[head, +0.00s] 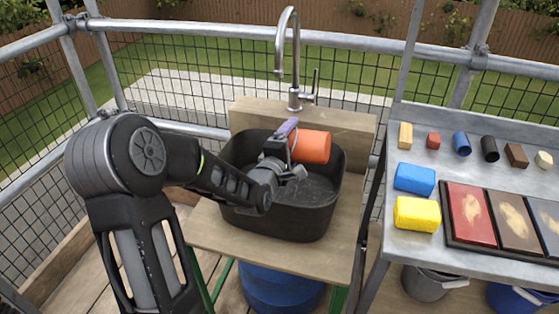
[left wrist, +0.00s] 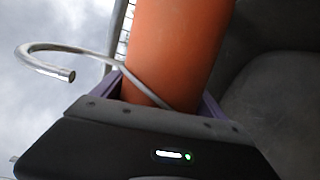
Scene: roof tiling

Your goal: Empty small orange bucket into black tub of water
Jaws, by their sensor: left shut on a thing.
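The small orange bucket (head: 312,147) is tipped on its side over the black tub (head: 318,222), within the tub's rim in the head view. My left gripper (head: 287,150) is shut on the bucket. The left wrist view shows the bucket's orange wall (left wrist: 178,45) between my purple fingers, with a thin metal handle running across it. The dark wall of the tub (left wrist: 275,100) shows at the right there. The bucket's opening and anything inside it are hidden. The tub's floor looks dark, with faint light marks. My right gripper is not in view.
A metal tap (head: 290,60) rises behind the tub on a wooden stand (head: 215,225). A grey bench (head: 395,255) at the right holds a blue sponge (head: 414,179), a yellow sponge (head: 417,214), several small blocks and a panel tray. Railings and mesh surround the platform.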

